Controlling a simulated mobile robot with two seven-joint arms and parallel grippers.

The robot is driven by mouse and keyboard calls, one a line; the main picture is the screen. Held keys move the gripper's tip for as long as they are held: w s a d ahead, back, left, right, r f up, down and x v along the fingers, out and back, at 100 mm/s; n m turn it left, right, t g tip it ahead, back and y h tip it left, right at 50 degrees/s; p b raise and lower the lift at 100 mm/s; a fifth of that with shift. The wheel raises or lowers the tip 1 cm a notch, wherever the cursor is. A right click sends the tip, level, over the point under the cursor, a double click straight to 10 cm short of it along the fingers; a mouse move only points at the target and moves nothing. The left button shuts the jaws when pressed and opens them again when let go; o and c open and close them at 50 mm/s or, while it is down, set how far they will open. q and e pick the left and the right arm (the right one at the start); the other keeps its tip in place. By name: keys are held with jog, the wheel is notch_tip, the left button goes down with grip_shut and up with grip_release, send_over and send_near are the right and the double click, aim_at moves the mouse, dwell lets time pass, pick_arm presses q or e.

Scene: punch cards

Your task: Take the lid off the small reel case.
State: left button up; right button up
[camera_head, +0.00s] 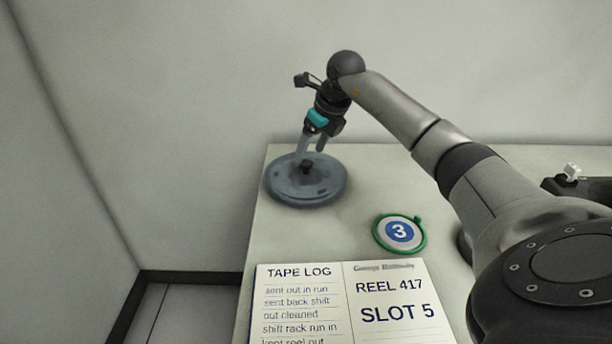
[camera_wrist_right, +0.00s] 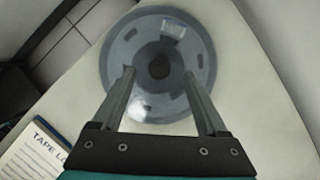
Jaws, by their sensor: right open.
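The small reel case (camera_head: 284,188) is a round, grey-blue, see-through case lying flat near the table's back left corner. A dark knob (camera_head: 306,167) stands at its centre. In the right wrist view the case (camera_wrist_right: 120,50) shows from above, with the dark knob (camera_wrist_right: 159,68) at its middle. The lid seems to be on the case; I cannot make out its seam. My right gripper (camera_head: 312,149) is open and points down over the case. In the wrist view its fingertips (camera_wrist_right: 158,74) stand apart on either side of the knob, holding nothing. My left gripper is not in view.
An open book (camera_head: 300,295) reading TAPE LOG, REEL 417 and SLOT 5 lies at the front. A green-rimmed round tag (camera_head: 399,232) marked 3 lies right of the case. A dark device (camera_head: 590,188) with a white switch is at the right. Walls stand behind and left.

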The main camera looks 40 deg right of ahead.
aim_at(306, 162)
jog(key=shift+b+x, duration=0.3)
jog(key=shift+x, duration=0.7)
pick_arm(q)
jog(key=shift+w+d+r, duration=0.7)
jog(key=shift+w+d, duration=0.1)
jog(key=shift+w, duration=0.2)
pick_arm(e)
jog(key=shift+w+f, duration=0.15)
jog(key=shift+f, duration=0.6)
grip_shut()
